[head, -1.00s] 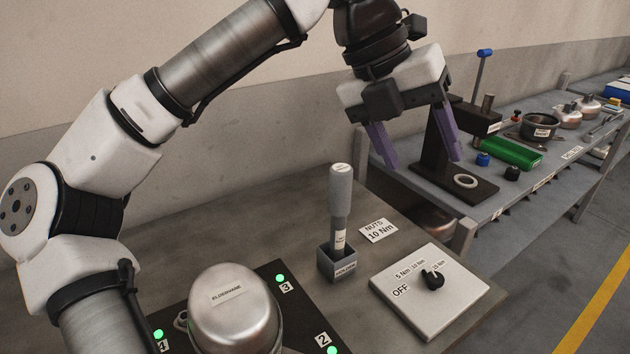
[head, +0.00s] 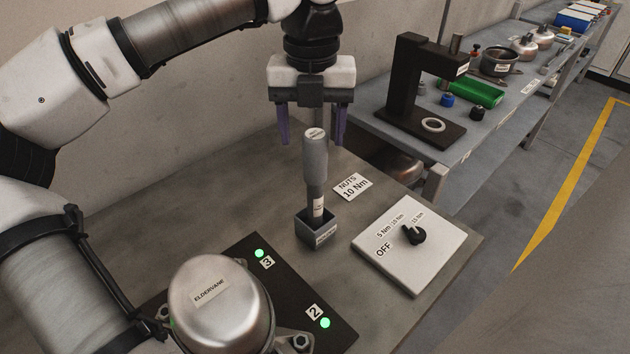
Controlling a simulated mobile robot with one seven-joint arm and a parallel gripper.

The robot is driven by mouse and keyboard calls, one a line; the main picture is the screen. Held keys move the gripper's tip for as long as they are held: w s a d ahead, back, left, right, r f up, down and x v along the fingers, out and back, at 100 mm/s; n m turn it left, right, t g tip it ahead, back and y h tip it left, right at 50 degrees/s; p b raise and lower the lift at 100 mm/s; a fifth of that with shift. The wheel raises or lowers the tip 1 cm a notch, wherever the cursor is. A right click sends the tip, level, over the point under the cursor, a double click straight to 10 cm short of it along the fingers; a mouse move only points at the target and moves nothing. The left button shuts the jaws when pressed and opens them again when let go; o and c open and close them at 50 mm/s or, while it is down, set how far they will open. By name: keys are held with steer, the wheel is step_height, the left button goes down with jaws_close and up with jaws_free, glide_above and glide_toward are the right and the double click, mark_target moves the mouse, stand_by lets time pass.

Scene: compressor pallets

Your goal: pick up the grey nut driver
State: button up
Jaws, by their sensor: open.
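The grey nut driver (head: 316,160) stands upright in a small dark grey holder (head: 317,236) on the workbench. Its thick grey handle points up, and its lower end is hidden inside the holder. My gripper (head: 311,141) is open, with two purple fingers pointing down. In the picture the fingers are either side of the top of the handle. The gripper looks to be behind or above the driver, and I cannot tell the exact depth. Nothing is between the fingers that I can see held.
A white switch panel (head: 433,262) with a black knob lies right of the holder, and a "NUTS 10 Nm" card (head: 351,186) lies behind it. A silver compressor (head: 217,318) on a black plate (head: 322,297) stands in front. A black press stand (head: 398,95) is on the bench behind.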

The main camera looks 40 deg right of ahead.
mark_target(315, 153)
steer(key=shift+w+d+f+p, duration=0.1)
steer(key=shift+f+p, duration=0.2)
steer(key=shift+f, duration=0.6)
steer(key=shift+s+d+f+p, duration=0.15)
steer(key=shift+f+p, duration=0.1)
steer(key=shift+f, duration=0.6)
steer(key=shift+w+d+f+p, duration=0.15)
steer(key=shift+f+p, duration=0.15)
steer(key=shift+f, duration=0.6)
jaws_close()
